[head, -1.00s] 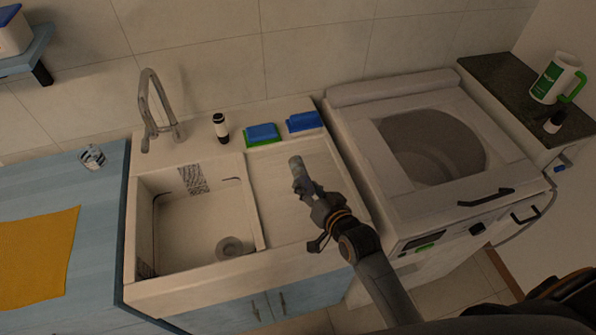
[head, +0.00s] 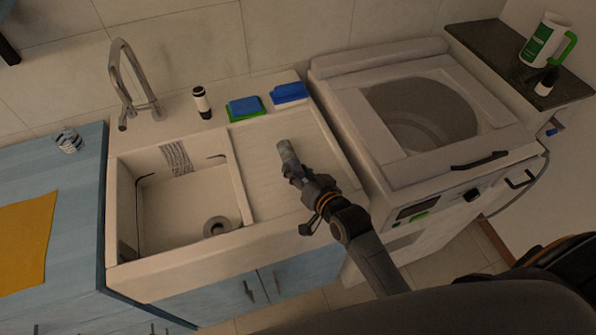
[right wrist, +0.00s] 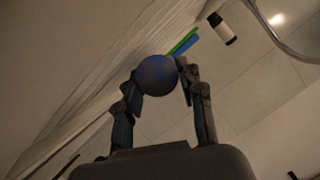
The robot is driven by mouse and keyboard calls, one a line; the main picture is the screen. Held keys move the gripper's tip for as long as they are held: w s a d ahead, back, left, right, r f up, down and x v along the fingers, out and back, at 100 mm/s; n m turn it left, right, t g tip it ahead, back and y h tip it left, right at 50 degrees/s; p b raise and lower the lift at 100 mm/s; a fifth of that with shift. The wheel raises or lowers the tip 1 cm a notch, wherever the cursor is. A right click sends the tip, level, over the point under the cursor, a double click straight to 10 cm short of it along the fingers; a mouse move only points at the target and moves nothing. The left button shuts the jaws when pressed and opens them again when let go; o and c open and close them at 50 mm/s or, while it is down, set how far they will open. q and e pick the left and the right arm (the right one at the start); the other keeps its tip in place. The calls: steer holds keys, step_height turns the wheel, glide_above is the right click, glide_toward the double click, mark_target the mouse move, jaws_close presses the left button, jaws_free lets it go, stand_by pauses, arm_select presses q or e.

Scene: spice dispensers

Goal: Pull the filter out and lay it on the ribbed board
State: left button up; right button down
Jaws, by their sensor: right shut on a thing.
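My right gripper (head: 291,167) is shut on a grey cylinder, the filter (head: 286,150), above the ribbed board (head: 262,165) to the right of the sink basin. In the right wrist view the filter shows end-on as a dark blue-grey round face (right wrist: 157,75), with a finger of my gripper (right wrist: 160,84) on each side. The ribbed surface (right wrist: 85,85) runs along the left there. I cannot tell whether the filter touches the board. My left gripper is not in view.
A blue-and-green sponge (head: 245,107) and a blue one (head: 290,92) lie behind the board. A black-and-white bottle (head: 202,102) and a faucet (head: 134,80) stand behind the basin (head: 180,245). The washing machine (head: 345,120) is on the right. The board around the gripper is clear.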

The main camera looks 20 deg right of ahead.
steer(key=c, duration=0.7)
jaws_free()
steer(key=shift+c, duration=0.2)
steer(key=shift+s+r, duration=0.1)
steer(key=shift+s, duration=0.1)
steer(key=v, duration=1.1)
steer(key=shift+s+r, duration=0.1)
steer(key=shift+s, duration=0.15)
